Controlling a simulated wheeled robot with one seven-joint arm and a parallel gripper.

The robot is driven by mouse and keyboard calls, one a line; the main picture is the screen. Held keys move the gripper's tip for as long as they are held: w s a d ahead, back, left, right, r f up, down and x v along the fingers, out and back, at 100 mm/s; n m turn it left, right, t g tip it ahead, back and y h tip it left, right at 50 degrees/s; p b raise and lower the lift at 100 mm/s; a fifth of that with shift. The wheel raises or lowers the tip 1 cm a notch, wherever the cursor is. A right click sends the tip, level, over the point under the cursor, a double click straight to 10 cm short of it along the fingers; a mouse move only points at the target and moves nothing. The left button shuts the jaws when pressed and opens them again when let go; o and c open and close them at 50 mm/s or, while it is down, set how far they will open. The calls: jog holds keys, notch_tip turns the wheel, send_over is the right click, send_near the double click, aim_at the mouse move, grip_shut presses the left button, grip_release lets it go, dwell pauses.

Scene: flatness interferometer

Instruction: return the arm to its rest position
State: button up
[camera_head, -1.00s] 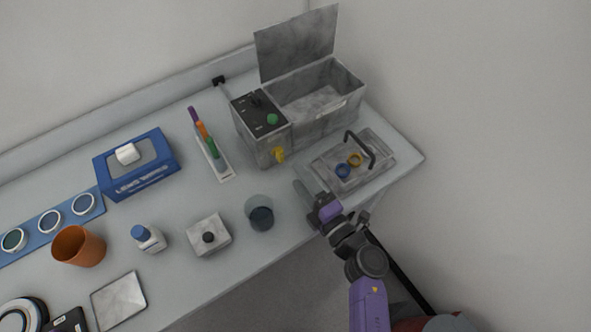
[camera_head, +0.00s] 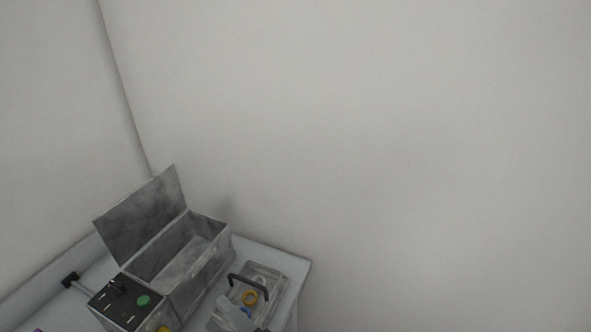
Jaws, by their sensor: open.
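The rest of my arm is below the picture. I cannot tell whether the finger touches the tray.
A grey metal box (camera_head: 205,272) with its lid (camera_head: 143,215) raised stands left of the tray. The bench corner (camera_head: 299,266) is bare. Blank wall (camera_head: 400,150) fills the right side.

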jog(key=s+d+m+t+h+b, duration=0.1)
jog(key=s+d+m+t+h, duration=0.1)
jog(key=s+d+m+h, duration=0.35)
jog(key=s+d+r+m+t+h, duration=0.1)
jog(key=s+d+m+t+h, duration=0.15)
jog(key=d+m, duration=0.55)
jog(key=s+d+m+t+h+b, duration=0.1)
jog(key=s+d+m+t+h, duration=0.15)
jog(key=s+d+m, duration=0.4)
jog(key=s+d+m+g+h+b, duration=0.2)
jog(key=s+d+m+g+h, duration=0.2)
jog(key=s+d, duration=1.1)
jog(key=shift+s+g+h+b, duration=0.3)
jog(key=shift+s+g+h, duration=0.1)
jog(key=shift+s+h, duration=0.35)
jog(key=shift+c, duration=0.5)
